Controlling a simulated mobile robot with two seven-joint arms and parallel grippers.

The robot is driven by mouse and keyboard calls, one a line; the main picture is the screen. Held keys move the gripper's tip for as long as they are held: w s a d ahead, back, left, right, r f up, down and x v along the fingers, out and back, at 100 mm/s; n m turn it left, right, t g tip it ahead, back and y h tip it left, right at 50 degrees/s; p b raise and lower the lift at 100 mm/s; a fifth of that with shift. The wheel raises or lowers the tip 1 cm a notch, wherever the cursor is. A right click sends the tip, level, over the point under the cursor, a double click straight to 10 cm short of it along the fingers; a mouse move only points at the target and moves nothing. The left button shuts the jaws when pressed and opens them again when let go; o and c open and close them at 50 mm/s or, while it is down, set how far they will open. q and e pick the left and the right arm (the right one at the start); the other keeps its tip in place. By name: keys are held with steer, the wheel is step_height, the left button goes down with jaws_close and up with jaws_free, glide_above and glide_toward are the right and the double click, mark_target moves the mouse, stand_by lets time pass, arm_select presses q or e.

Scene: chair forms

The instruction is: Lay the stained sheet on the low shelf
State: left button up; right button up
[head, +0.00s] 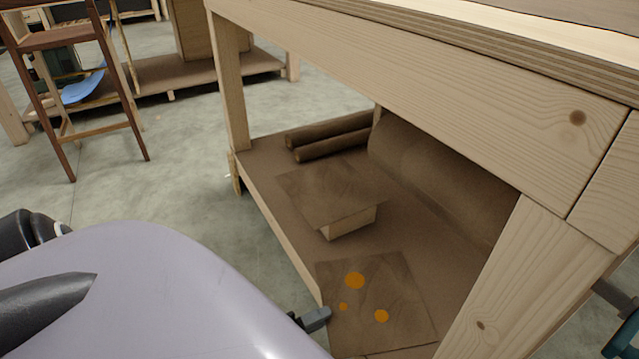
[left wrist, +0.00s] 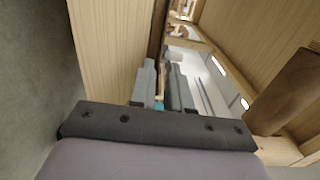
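The stained sheet (head: 400,285) is a thin brown square with several orange spots. In the head view it is level at the near end of the low shelf (head: 440,222), its left edge at or slightly past the shelf's front edge. I cannot tell whether it lies fully flat. My left gripper (head: 318,318) meets that left edge from outside the shelf. In the left wrist view its fingers (left wrist: 162,80) are close together, with a narrow brown strip, seemingly the sheet edge-on, between the tips. My right gripper is not in view.
Behind the stained sheet, another brown sheet (head: 325,190) rests on a small block (head: 349,222). Two thin rolls (head: 330,137) and a large roll (head: 440,170) lie farther in. The bench top overhangs the shelf, and a wooden leg (head: 525,275) stands close at right.

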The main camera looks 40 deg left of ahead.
arm_select(q)
steer(key=shift+o, duration=0.2)
steer(key=shift+s, duration=0.1)
steer(key=v, duration=1.1)
steer(key=shift+s+a+p, duration=0.2)
steer(key=shift+s+p, duration=0.15)
steer(key=shift+p, duration=0.1)
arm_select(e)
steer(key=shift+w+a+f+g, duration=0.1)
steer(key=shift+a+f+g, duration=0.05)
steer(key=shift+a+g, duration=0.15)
